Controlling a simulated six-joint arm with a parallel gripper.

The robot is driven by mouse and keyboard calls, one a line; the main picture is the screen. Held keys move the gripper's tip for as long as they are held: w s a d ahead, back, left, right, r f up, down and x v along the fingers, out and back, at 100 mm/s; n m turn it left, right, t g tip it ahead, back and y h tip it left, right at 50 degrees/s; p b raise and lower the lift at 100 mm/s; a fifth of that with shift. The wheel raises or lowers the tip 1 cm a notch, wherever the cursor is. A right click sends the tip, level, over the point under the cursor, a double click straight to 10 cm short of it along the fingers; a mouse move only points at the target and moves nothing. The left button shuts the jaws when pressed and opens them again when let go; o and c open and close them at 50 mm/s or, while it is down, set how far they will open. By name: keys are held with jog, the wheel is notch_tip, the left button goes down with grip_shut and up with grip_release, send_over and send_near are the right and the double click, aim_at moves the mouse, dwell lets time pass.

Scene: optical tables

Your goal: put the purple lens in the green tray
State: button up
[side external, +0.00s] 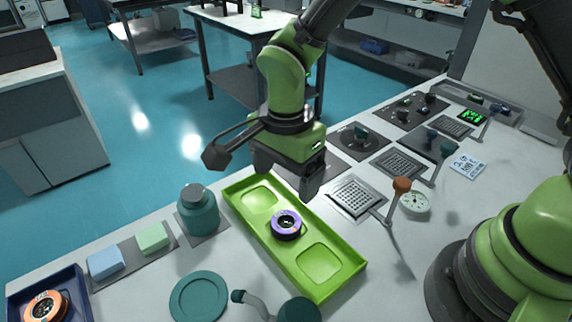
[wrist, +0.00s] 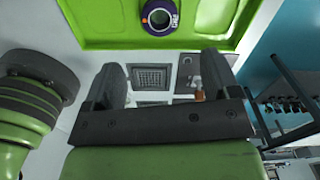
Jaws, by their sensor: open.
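The purple lens (side external: 286,225), a short ring with a dark centre, lies in the middle section of the green tray (side external: 340,286), between its two square recesses. In the wrist view the purple lens (wrist: 160,17) shows at the top edge, partly cut off, with the green tray (wrist: 90,20) around it. My gripper (side external: 285,180) is above the tray's far side, open and empty, apart from the lens. In the wrist view the two dark fingers of my gripper (wrist: 158,80) stand wide apart with nothing between them.
A teal bottle (side external: 198,212) and blue and green blocks (side external: 105,262) stand left of the tray. A navy bin (side external: 75,285) at lower left holds an orange ring (side external: 46,306). A teal dish (side external: 199,297) lies in front.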

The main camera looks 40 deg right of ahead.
jog(key=shift+r, duration=0.8)
jog(key=s+d+r+n+t+y, duration=0.1)
jog(key=s+d+r+n+t, duration=0.1)
jog(key=s+d+r+n, duration=0.45)
jog(key=s+d+r+n+t+y, duration=0.1)
jog(key=s+d+r+t, duration=0.15)
jog(key=r, duration=0.75)
jog(key=s+d+r+n+t, duration=0.1)
jog(key=s+d+n+t, duration=0.1)
jog(key=s, duration=0.4)
jog(key=shift+s+d+r+n+t, duration=0.3)
jog(key=shift+d+n, duration=0.25)
jog(key=shift+n, duration=0.6)
